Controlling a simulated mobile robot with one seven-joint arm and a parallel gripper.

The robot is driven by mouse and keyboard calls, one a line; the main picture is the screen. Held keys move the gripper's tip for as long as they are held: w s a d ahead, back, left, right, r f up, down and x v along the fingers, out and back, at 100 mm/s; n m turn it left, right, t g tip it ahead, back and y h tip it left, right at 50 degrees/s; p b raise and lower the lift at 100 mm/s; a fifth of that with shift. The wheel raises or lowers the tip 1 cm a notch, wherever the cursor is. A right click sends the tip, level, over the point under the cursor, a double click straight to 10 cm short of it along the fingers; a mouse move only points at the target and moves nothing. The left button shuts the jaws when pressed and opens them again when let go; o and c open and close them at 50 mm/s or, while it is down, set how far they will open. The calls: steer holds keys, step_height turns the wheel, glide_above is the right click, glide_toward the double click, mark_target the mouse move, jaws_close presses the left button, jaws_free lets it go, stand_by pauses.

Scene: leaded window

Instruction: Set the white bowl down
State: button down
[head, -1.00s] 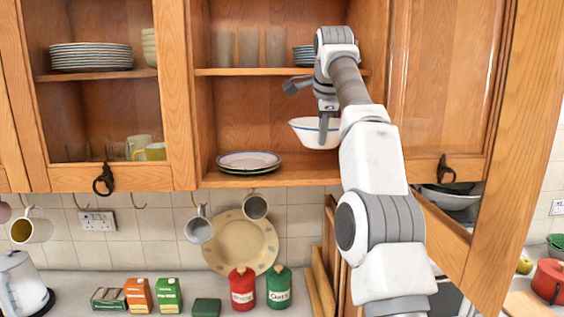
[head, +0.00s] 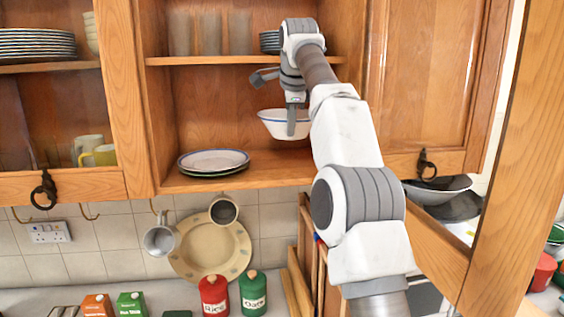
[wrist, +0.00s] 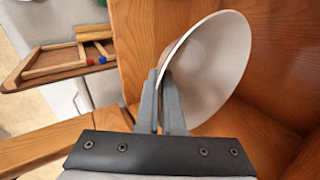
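The white bowl (head: 276,124) has a thin blue line near its rim. It is inside the open cupboard, over the lower shelf (head: 240,178), to the right of the stacked plates. My gripper (head: 291,120) points down and is shut on the bowl's near wall. In the wrist view the bowl (wrist: 215,65) shows its pale inside, and the fingers of my gripper (wrist: 160,105) pinch its wall. Whether the bowl's base touches the shelf is hard to tell; a small gap seems to show in the head view.
White plates with dark rims (head: 213,161) are stacked left of the bowl. Glasses (head: 210,33) stand on the upper shelf (head: 215,60). An open cupboard door (head: 490,170) is at the right. Mugs (head: 160,238) hang below the cupboard.

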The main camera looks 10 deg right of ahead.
steer(key=shift+a+f+b, duration=0.1)
steer(key=shift+f+b, duration=0.5)
steer(key=shift+f, duration=3.95)
steer(key=shift+s+f, duration=0.1)
steer(key=c, duration=1)
jaws_free()
steer(key=shift+f, duration=0.1)
steer(key=shift+c, duration=0.2)
steer(key=shift+r, duration=0.25)
steer(key=v, duration=1.2)
